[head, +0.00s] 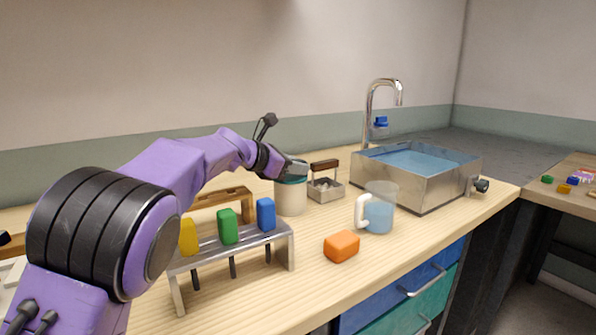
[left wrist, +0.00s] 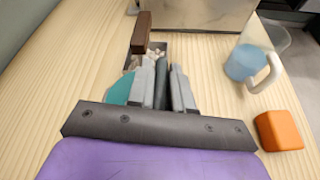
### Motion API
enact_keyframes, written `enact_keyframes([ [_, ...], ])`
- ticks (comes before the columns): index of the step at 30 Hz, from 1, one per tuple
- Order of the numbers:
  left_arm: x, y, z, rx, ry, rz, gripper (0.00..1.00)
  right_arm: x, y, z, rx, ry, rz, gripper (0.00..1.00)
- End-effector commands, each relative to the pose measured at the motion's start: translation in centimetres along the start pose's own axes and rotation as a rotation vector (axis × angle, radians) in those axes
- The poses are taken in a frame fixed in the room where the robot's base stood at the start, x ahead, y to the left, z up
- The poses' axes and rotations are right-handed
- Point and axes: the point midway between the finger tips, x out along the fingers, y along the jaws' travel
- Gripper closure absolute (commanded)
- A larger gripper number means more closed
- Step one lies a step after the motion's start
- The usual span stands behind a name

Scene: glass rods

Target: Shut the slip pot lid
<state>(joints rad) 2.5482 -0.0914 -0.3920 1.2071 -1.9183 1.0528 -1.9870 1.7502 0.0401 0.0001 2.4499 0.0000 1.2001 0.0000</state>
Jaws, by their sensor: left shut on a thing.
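The slip pot (head: 290,198) is a cream cylinder standing on the wooden counter behind the tool rack. Its teal lid (head: 292,180) shows at the pot's top, partly covered by my left gripper. My left gripper (head: 298,169) reaches in from the left over the pot and is shut on the lid. In the left wrist view the gripper (left wrist: 163,85) hides most of the lid, and a teal part (left wrist: 122,88) shows to the left of the fingers. I cannot tell whether the lid sits flat on the rim. My right gripper is not in view.
A rack (head: 280,234) with yellow, green and blue-handled tools stands in front of the pot. A small caddy (head: 325,192) with a brown handle is just right of it. A mug (head: 380,205), an orange block (head: 341,246) and a steel sink basin (head: 420,190) lie further right.

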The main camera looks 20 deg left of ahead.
Motion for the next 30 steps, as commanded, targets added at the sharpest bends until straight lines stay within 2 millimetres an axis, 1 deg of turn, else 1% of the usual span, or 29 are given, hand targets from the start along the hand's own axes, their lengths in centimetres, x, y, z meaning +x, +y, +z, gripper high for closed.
enact_keyframes([
  [1,0.0,0.2,-0.1,0.008,0.004,0.009,1.00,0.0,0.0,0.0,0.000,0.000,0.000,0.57],
  [9,0.3,-0.1,0.1,0.008,0.004,0.002,1.00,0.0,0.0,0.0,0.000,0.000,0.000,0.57],
  [10,0.3,-0.1,0.0,0.008,0.004,0.002,0.71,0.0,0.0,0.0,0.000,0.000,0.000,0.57],
  [11,0.4,-0.1,0.0,0.008,0.004,0.002,0.61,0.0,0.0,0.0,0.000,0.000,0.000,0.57],
  [19,0.1,0.0,-0.1,0.003,0.003,0.001,0.61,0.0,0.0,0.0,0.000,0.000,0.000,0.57],
  [22,-0.7,0.0,-0.1,0.002,0.003,0.003,0.61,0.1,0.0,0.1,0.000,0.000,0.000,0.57],
  [26,-3.3,-0.1,-0.1,0.003,0.002,0.003,0.61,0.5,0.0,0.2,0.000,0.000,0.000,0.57],
  [30,-6.7,-0.1,0.0,0.004,0.002,0.001,0.61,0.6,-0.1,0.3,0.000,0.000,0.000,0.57],
])
